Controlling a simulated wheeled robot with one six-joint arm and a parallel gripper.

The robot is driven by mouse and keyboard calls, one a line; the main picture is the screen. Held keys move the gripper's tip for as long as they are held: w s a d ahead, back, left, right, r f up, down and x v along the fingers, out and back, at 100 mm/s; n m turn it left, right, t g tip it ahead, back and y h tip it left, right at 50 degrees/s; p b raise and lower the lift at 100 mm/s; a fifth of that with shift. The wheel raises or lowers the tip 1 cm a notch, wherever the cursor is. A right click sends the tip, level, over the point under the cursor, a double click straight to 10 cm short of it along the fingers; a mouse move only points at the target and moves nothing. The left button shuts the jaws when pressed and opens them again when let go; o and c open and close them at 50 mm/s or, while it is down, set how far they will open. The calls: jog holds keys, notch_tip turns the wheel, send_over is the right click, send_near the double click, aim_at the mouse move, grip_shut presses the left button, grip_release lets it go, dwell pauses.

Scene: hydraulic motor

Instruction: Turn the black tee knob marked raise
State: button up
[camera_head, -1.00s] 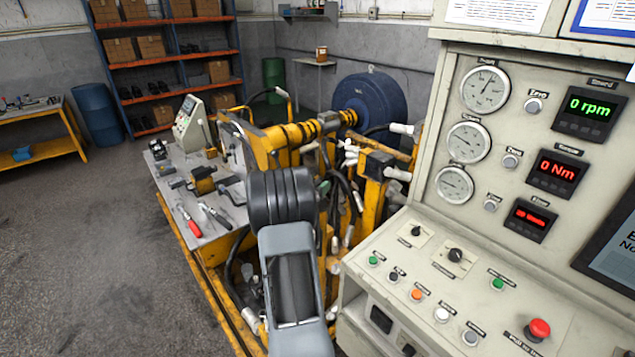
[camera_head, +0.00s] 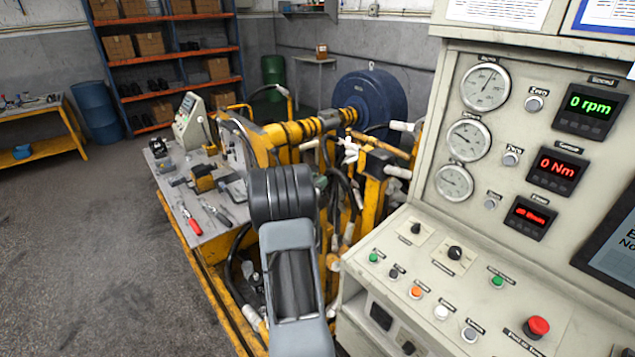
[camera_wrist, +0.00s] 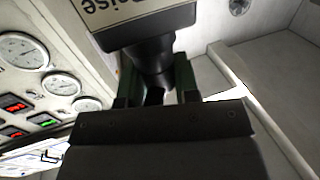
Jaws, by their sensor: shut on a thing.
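The black tee knob (camera_wrist: 152,50) fills the top middle of the wrist view. A pale label reading "raise" (camera_wrist: 104,10) shows at the top left, upside down and cut off by the frame edge. My gripper (camera_wrist: 158,78) has its two dark green fingers on either side of the knob's narrower black part, and is shut on it. The gripper body hides the lower part of that view. In the head view my arm stands in the middle, and I cannot make out the knob or the fingertips there.
The control panel (camera_head: 440,225) with gauges, displays and buttons stands close to the right of my arm. A yellow test rig (camera_head: 290,135) with hoses and a grey bench (camera_head: 215,228) with tools lies behind and left. The floor (camera_head: 80,250) at left is clear.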

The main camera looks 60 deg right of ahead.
jog(key=shift+m+g+y, duration=0.5)
jog(key=shift+m+g, duration=1.1)
jog(key=shift+g, duration=0.8)
jog(key=o, duration=1)
jog(key=b+v, duration=0.3)
jog(key=v, duration=1.1)
jog(key=shift+b, duration=0.35)
jog(key=shift+c, duration=0.3)
